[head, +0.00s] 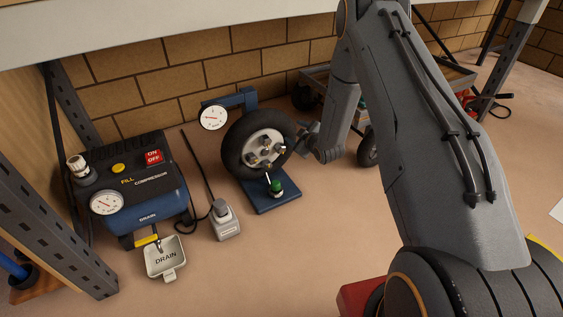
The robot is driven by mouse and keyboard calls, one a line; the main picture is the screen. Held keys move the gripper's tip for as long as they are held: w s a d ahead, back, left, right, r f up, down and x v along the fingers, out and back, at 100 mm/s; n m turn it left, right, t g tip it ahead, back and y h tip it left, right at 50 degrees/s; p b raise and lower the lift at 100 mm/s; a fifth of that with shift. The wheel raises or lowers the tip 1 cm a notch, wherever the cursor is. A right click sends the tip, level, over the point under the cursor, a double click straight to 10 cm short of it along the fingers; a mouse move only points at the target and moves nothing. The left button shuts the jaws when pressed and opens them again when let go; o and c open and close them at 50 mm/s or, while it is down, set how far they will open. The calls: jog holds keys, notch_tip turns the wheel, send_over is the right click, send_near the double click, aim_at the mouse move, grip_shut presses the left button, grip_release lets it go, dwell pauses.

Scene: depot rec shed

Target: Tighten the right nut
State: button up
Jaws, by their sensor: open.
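A small black-tyred wheel (235,150) stands upright on a blue stand (275,196), its pale hub facing me. Several metal nuts show on the hub. The right nut (281,149) is on the hub's right side; how tight it is cannot be seen. My gripper (302,138) is open at the right edge of the wheel, close to the right nut. It is small in the view, and I cannot tell whether it touches the nut or tyre.
A green-topped valve (276,187) stands on the blue base. A gauge (213,117) is behind the wheel. A blue compressor (150,207), a drain tray (165,257) and a grey corded box (225,221) are at left. A cart (446,71) stands behind my arm. Bench space in front is clear.

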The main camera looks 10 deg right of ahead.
aim_at(282, 150)
notch_tip(282, 150, down, 16)
jog(key=w+a+r+n+t+y+b, duration=0.1)
jog(key=n+t+y+b, duration=0.2)
jog(key=b, duration=0.4)
jog(key=shift+t, duration=0.4)
jog(key=b+x, duration=0.1)
jog(key=x, duration=0.1)
jog(key=b+x, duration=0.1)
jog(key=x, duration=0.2)
jog(key=f+b+x, duration=0.1)
jog(key=b+x, duration=0.1)
jog(key=shift+w+a+f, duration=0.1)
jog(key=shift+w+a, duration=0.1)
jog(key=shift+w, duration=0.05)
jog(key=c, duration=1)
